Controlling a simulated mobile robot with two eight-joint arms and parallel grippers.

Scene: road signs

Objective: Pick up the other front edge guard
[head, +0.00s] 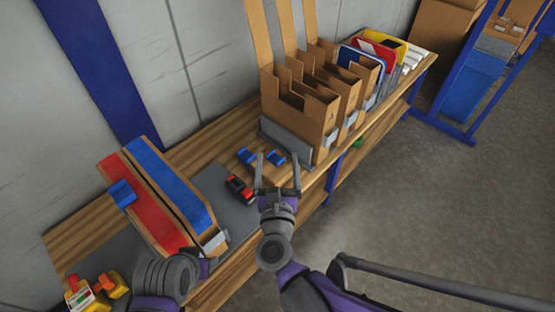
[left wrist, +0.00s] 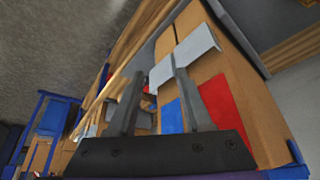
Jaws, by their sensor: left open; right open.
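Two small blue pieces, which look like edge guards, lie on the wooden bench: a left one (head: 247,156) and a right one (head: 275,157). My right gripper (head: 278,161) is open, its fingers on either side of the right one; contact cannot be told. Another blue guard (head: 122,193) sits on the outer edge of a carton (head: 177,196) with red and blue faces. My left gripper is open in the left wrist view (left wrist: 157,85), close to the carton's end and a pale grey plate (left wrist: 187,60) there. In the head view its fingers are mostly hidden.
A red and black tool (head: 240,187) lies left of my right gripper. Tall cardboard holders (head: 305,105) with a grey plate at their base stand just beyond it. Yellow and red items (head: 88,293) sit at the bench's near left. Floor (head: 420,200) on the right is clear.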

